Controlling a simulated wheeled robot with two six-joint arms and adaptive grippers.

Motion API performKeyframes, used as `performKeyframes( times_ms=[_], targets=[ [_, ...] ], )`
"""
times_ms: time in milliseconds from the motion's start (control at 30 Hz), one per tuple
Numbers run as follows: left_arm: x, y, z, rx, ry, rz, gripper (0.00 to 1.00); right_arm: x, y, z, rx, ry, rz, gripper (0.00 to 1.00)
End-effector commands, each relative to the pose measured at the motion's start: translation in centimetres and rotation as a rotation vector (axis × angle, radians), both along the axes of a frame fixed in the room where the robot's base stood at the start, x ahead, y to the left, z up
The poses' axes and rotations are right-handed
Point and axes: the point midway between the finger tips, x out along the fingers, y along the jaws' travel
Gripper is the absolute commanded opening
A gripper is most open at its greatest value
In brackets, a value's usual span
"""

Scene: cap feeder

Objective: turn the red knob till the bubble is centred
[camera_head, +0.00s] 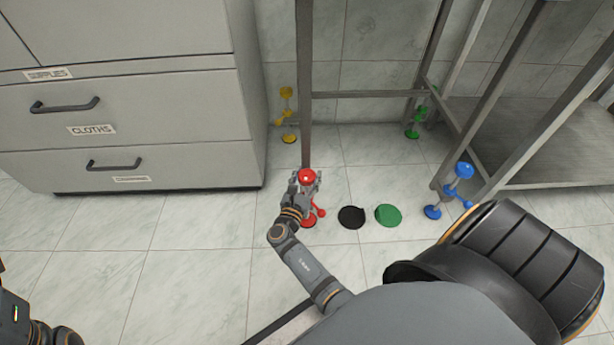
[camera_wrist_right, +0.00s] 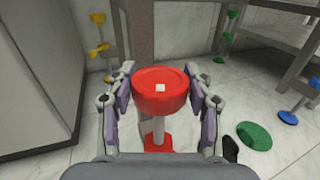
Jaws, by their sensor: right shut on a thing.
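The red knob (camera_head: 307,176) sits at the top of a red levelling foot at the base of a grey metal leg. In the right wrist view the red knob (camera_wrist_right: 161,90) is a thick round disc with a small white square on top. My right gripper (camera_head: 305,182) is shut on the red knob, one finger on each side; its fingers also show in the right wrist view (camera_wrist_right: 162,92). The red base plate (camera_wrist_right: 158,143) rests on the floor below. My left arm shows only in part at the lower left, its gripper out of view. I see no bubble.
Yellow (camera_head: 287,115), green (camera_head: 415,122) and blue (camera_head: 460,185) feet stand at other legs of the metal frame. A black disc (camera_head: 351,217) and a green disc (camera_head: 388,215) lie on the floor to the right. A grey drawer cabinet (camera_head: 130,110) stands at left.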

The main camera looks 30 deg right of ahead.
Motion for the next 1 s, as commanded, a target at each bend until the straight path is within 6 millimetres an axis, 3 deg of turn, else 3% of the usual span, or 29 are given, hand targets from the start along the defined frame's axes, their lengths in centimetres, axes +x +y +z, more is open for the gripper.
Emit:
performKeyframes(
  times_ms=[67, 100, 267, 667, 867, 1000],
  targets=[
    [0.0, 0.0, 0.0, 0.0, 0.0, 0.0, 0.0, -0.1, 0.1, -0.1, 0.002, 0.002, 0.0, 0.2],
    [0.0, 0.0, 0.0, 0.0, 0.0, 0.0, 0.0, -0.1, 0.1, -0.1, 0.002, 0.002, 0.0, 0.55],
    [0.0, 0.0, 0.0, 0.0, 0.0, 0.0, 0.0, 0.0, 0.0, -0.1, 0.002, 0.001, 0.001, 0.76],
    [0.0, 0.1, 0.1, -0.003, 0.0, 0.0, 0.0, -0.1, -0.1, 0.0, -0.001, 0.001, 0.033, 0.76],
    [0.0, 0.0, 0.0, -0.002, 0.0, 0.0, 0.0, -0.2, -0.2, -0.1, -0.008, 0.004, 0.265, 0.76],
    [0.0, 0.0, -1.8, -0.001, 0.0, 0.0, 0.0, -0.2, -0.2, -0.6, -0.012, 0.006, 0.509, 0.76]
  ],
)
